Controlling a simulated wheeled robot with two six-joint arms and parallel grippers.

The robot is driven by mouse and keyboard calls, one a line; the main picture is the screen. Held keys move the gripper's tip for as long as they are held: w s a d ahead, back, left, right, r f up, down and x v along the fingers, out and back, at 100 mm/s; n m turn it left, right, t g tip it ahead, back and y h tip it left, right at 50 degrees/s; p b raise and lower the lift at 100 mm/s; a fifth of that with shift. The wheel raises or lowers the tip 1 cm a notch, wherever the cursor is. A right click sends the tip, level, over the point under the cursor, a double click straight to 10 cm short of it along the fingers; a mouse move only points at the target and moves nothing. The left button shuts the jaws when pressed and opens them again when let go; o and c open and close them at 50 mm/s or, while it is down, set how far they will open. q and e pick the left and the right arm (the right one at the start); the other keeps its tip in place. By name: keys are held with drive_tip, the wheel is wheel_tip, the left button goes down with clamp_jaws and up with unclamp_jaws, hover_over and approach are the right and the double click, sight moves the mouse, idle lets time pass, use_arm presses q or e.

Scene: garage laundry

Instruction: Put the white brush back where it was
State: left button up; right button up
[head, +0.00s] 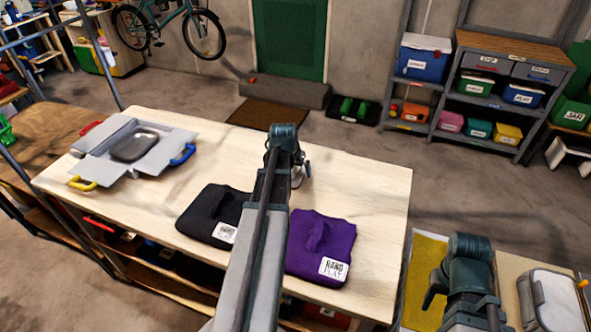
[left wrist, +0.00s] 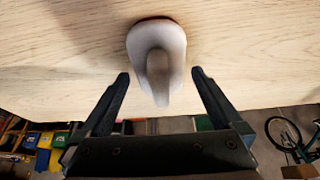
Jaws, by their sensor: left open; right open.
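The white brush (left wrist: 157,45) is on the pale wooden table (head: 370,190). In the left wrist view it is just beyond my left fingertips, roughly centred, with its handle pointing toward the space between them. In the head view my left gripper (head: 302,170) is over the middle of the table, and the arm largely hides the brush. The left gripper is open and also shows in the left wrist view (left wrist: 160,80), with one finger on each side of the handle's line. My right gripper (head: 436,290) is open at the lower right, above a yellow surface.
A black pouch (head: 208,212) and a purple pouch (head: 325,240) lie at the table's near side. An open grey box (head: 100,155) holding a dark metal tray (head: 133,146) stands on the left. The table's right part is clear. A white case (head: 555,300) is at the far lower right.

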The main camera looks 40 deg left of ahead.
use_arm(q)
drive_tip(key=p+v, duration=1)
drive_tip(key=v, duration=0.1)
drive_tip(key=shift+r, duration=0.25)
drive_tip(key=shift+s, duration=0.1)
drive_tip(key=d+m, duration=0.1)
drive_tip(key=d, duration=0.6)
drive_tip(key=d+f+m+g, duration=0.1)
drive_tip(key=d, duration=0.6)
drive_tip(key=d+m+g+h, duration=0.1)
drive_tip(key=d, duration=0.6)
drive_tip(key=shift+d+f, duration=0.1)
drive_tip(key=shift+f, duration=0.05)
drive_tip(key=s+d+m+g, duration=0.1)
drive_tip(key=s+d, duration=0.2)
drive_tip(key=d, duration=0.3)
drive_tip(key=s+d+m+g, duration=0.1)
drive_tip(key=s+d+m, duration=0.1)
drive_tip(key=s+d, duration=0.2)
drive_tip(key=s+d+m+y, duration=0.1)
drive_tip(key=s+d, duration=0.2)
drive_tip(key=d, duration=0.7)
drive_tip(key=shift+f+g, duration=0.15)
drive_tip(key=shift+g, duration=0.25)
drive_tip(key=shift+s, duration=0.1)
